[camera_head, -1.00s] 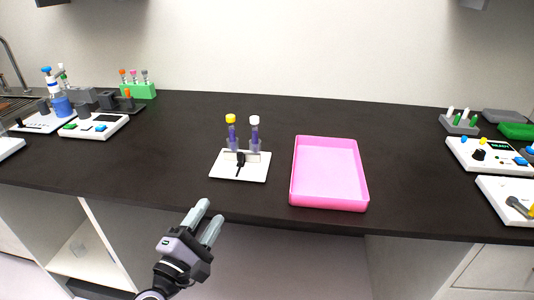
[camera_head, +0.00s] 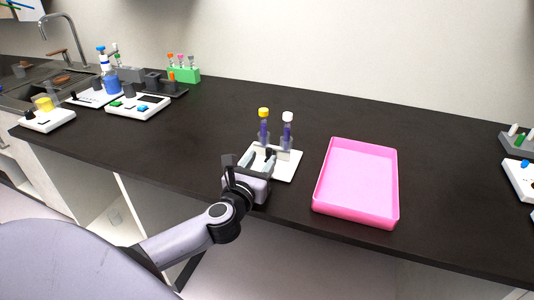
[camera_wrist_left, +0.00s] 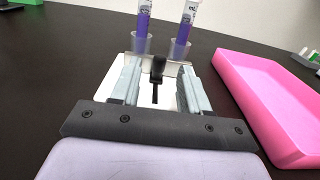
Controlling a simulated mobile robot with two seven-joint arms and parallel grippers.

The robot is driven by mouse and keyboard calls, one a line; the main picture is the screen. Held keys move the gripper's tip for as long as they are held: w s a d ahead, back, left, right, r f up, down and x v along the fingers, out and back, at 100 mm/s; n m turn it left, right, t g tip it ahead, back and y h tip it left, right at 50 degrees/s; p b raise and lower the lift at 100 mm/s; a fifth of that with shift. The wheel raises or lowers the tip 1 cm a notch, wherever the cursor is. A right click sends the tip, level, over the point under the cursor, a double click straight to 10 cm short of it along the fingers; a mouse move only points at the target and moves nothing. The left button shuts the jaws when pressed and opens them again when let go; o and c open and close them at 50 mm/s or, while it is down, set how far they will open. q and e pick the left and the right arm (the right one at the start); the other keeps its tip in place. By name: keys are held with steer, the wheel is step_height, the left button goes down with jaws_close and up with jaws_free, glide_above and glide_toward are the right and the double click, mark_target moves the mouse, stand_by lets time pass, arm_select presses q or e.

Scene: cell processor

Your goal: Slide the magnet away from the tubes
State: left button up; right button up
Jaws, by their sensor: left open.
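A small white stand (camera_head: 289,169) on the dark counter holds two tubes with purple contents, the yellow-capped tube (camera_head: 264,128) and the white-capped tube (camera_head: 287,131). The magnet is a grey bar with a black handle (camera_head: 268,153). It sits in front of the tube holders, and its handle also shows in the left wrist view (camera_wrist_left: 157,68). My left gripper (camera_head: 260,160) is open over the front of the stand. In the left wrist view its two fingers (camera_wrist_left: 160,82) lie on either side of the handle, with visible gaps. My right gripper is out of view.
A pink tray (camera_head: 357,183) stands right of the stand. White devices (camera_head: 137,106) and a green tube rack (camera_head: 184,75) are at the left, near the sink. More devices sit at the far right edge. The counter behind the stand is clear.

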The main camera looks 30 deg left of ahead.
mark_target(268, 151)
arm_select(q)
steer(key=shift+x, duration=1.85)
jaws_close()
